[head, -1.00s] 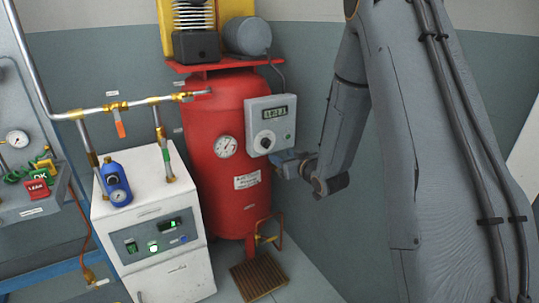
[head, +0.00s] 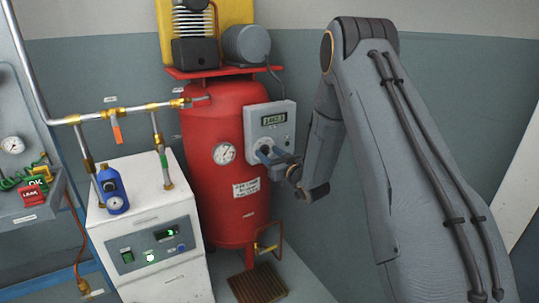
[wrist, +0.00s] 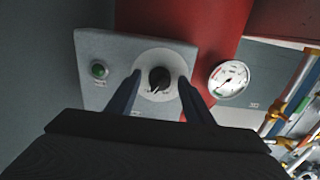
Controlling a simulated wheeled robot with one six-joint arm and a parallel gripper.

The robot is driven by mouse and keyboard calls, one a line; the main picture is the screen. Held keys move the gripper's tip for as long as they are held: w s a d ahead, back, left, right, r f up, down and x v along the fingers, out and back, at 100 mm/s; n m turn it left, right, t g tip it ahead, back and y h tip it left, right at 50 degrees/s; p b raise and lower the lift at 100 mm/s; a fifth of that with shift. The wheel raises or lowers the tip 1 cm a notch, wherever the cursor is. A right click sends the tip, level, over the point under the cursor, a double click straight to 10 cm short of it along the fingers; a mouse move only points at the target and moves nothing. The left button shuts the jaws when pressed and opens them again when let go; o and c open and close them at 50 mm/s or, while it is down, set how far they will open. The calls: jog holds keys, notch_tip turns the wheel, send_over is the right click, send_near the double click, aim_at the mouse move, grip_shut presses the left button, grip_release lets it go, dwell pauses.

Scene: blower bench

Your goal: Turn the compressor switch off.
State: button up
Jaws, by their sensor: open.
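The compressor switch (wrist: 159,79) is a black rotary knob on a pale round plate on the grey control box (head: 270,117). In the wrist view the two dark fingers of my gripper (wrist: 158,85) stand open on either side of the knob, with gaps between. I cannot tell how deep they reach around it. A green lamp or button (wrist: 99,70) is beside the knob.
A round pressure gauge (head: 224,153) is on the tank, close to the box. A white cabinet (head: 150,240) with a blue regulator (head: 113,190) stands to the left, below metal pipes (head: 120,113). The wall right of the box is bare.

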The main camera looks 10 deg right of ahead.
jog(key=c, duration=1)
jog(key=shift+c, duration=0.2)
jog(key=shift+n, duration=0.3)
jog(key=n+b, duration=0.1)
jog(key=n, duration=0.4)
jog(key=shift+w+b, duration=0.1)
jog(key=shift+b, duration=0.2)
jog(key=n+b, duration=0.1)
jog(key=n, duration=0.5)
jog(key=shift+b, duration=0.35)
jog(key=shift+n, duration=0.3)
jog(key=o, duration=1)
